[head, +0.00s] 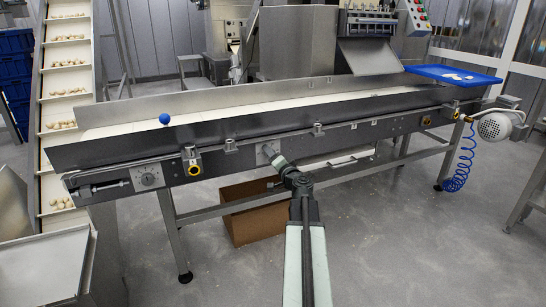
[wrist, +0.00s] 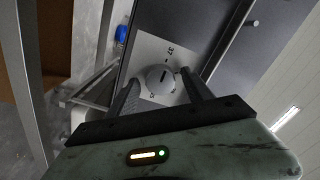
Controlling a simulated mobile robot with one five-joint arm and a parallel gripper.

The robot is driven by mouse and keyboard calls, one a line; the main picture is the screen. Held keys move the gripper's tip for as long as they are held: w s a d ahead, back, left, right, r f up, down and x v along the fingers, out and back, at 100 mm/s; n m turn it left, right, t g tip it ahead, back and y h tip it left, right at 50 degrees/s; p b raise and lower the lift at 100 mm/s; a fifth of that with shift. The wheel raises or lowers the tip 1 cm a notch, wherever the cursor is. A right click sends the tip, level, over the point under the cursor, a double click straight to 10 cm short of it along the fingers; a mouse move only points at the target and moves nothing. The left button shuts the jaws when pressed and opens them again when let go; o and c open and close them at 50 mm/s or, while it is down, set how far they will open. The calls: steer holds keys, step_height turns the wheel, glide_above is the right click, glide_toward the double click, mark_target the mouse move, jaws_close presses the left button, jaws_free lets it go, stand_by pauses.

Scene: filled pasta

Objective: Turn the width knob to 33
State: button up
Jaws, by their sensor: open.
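A round grey knob (wrist: 160,79) sits on a pale square plate (wrist: 148,50) in the wrist view. A dark mark shows on its face. The plate carries printed figures; one looks like 37, and another at the lower left is too small to read. My gripper (wrist: 159,83) is open, with one dark finger on each side of the knob. I cannot tell whether the fingers touch it. In the head view my gripper (head: 268,153) is at the conveyor's front face and hides most of the knob there. No name is readable on the plate.
The long conveyor (head: 110,152) spans the head view. Another dial (head: 148,177) is on its left front. A cardboard box (head: 245,225) stands below. The floor in front is clear.

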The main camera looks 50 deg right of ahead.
jaws_close()
steer(key=shift+s+d, duration=0.1)
steer(key=m, duration=1.1)
steer(key=shift+a, duration=0.2)
steer(key=shift+m, duration=0.4)
stand_by(0.5)
jaws_free()
